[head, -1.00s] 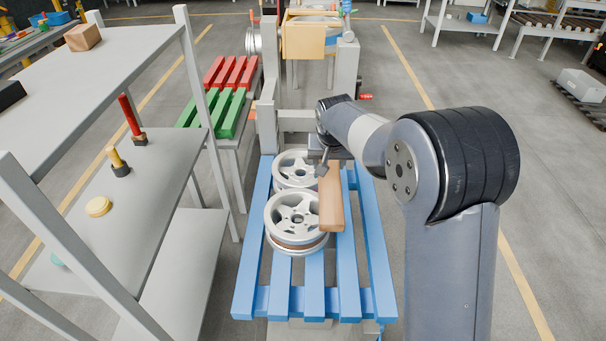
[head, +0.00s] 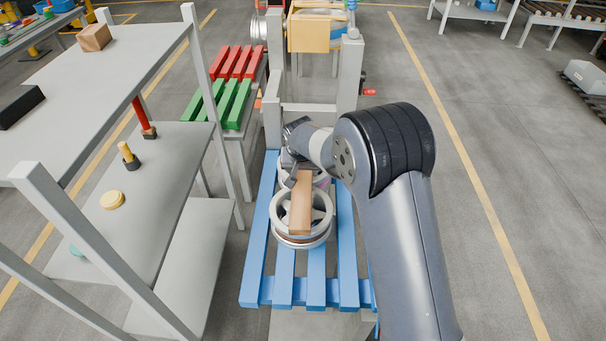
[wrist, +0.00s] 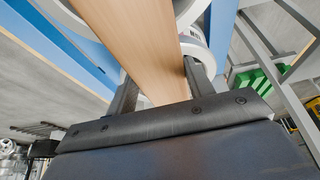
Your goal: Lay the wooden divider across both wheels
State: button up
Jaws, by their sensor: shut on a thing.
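The wooden divider (head: 301,203) is a light brown plank. In the head view it lies lengthwise over the near wheel (head: 276,222) and reaches toward the far wheel (head: 322,181), which is mostly hidden by my arm and the plank. My gripper (head: 291,168) is at the divider's far end. In the wrist view the divider (wrist: 140,42) runs between the two fingers of my gripper (wrist: 155,90), which is shut on it. I cannot tell whether the divider touches the wheels or hangs just above them.
Both wheels are on a blue slatted pallet (head: 253,250). A grey shelf rack (head: 105,165) stands close on the left, with a red-handled tool and other items. Red slats (head: 235,66) and green slats (head: 236,105) lie beyond. Open floor (head: 500,200) is on the right.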

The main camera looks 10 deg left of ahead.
notch_tip(320, 180, down, 2)
jog(key=shift+f, duration=0.1)
jog(key=shift+f, duration=0.3)
jog(key=o, duration=1.2)
jog(key=shift+r, duration=0.1)
jog(key=shift+r, duration=0.15)
jog(key=shift+r, duration=0.25)
jog(key=b+v, duration=0.1)
jog(key=v, duration=1)
jog(key=shift+s+d+r, duration=0.15)
jog(key=shift+r, duration=0.15)
